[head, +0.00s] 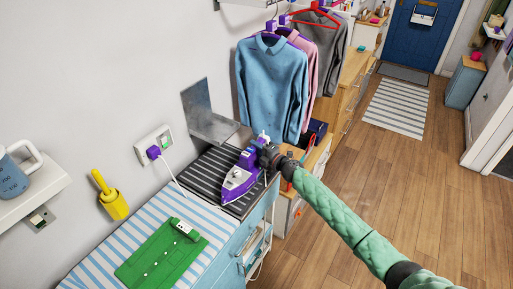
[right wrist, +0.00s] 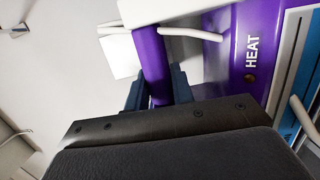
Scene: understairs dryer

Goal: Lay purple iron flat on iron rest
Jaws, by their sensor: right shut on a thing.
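The purple iron (head: 238,183) with a white lower edge is over the right part of a dark ribbed pad (head: 198,172), which looks like the iron rest. Its tip points to the front left and it looks roughly level. I cannot tell whether it touches the pad. My right gripper (head: 263,152) is at the iron's rear and shut on its purple handle. In the right wrist view the fingers (right wrist: 152,92) are on both sides of the handle, with the iron's body marked HEAT (right wrist: 250,60) beside it. My left gripper is not in view.
A grey metal bracket (head: 208,118) stands behind the pad. A white cord runs from the purple plug (head: 153,152) to the worktop. A folded green shirt (head: 163,252) lies on the striped cloth (head: 118,225). Hanging shirts (head: 270,85) are just beyond the gripper.

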